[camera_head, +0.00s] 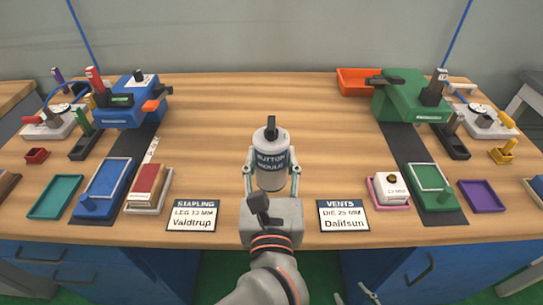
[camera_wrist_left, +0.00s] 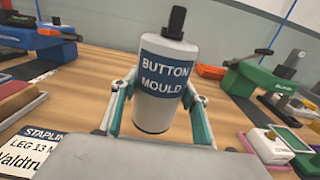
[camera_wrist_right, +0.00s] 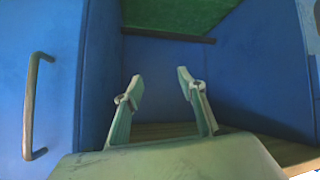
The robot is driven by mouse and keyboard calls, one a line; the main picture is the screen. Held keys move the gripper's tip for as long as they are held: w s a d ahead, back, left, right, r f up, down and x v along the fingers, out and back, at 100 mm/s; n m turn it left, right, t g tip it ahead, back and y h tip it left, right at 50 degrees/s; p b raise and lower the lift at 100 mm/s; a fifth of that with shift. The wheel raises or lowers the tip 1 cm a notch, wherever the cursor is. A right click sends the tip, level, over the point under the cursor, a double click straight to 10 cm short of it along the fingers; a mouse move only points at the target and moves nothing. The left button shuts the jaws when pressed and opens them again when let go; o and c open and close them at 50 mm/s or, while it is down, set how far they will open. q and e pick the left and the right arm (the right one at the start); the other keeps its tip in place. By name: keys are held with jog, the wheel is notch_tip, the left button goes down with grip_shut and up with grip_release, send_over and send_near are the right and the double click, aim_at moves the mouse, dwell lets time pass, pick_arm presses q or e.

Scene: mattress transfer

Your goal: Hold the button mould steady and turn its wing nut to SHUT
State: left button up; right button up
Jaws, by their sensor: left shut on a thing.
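The button mould (camera_head: 271,172) is a pale grey cylinder with a blue BUTTON MOULD label, upright near the middle of the bench. A black wing nut (camera_head: 271,125) stands on top; it also shows in the left wrist view (camera_wrist_left: 177,22). No SHUT mark is legible. My left gripper (camera_head: 271,165) is shut on the mould, one finger on each side of its body.
STAPLING (camera_head: 194,216) and VENTS (camera_head: 344,216) cards lie at the bench's front edge. A blue press (camera_head: 130,108) stands back left, a green press (camera_head: 405,100) and orange tray (camera_head: 356,82) back right. Small trays crowd both sides. Bare wood surrounds the mould.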

aim_at(271, 174)
pick_arm(q)
jog(key=shift+f+b, duration=0.4)
jog(key=shift+f, duration=0.15)
pick_arm(e)
jog(key=shift+f, duration=0.4)
pick_arm(q)
jog(key=shift+f, duration=0.3)
pick_arm(e)
jog(key=shift+w+r, duration=0.1)
jog(key=shift+r, duration=0.05)
pick_arm(q)
jog(key=shift+f+b, duration=0.4)
jog(key=shift+b, duration=0.15)
pick_arm(e)
jog(key=shift+w, duration=0.2)
pick_arm(q)
jog(key=shift+f, duration=0.3)
pick_arm(e)
jog(key=shift+a, duration=0.15)
pick_arm(q)
jog(key=shift+f+b, duration=0.1)
jog(key=shift+b, duration=0.2)
jog(key=shift+f, duration=0.35)
pick_arm(e)
jog(key=shift+s+a+f, duration=0.1)
jog(key=shift+s+f, duration=0.1)
jog(key=shift+f, duration=0.05)
pick_arm(q)
jog(key=shift+f+b, duration=0.1)
jog(key=shift+b, duration=0.2)
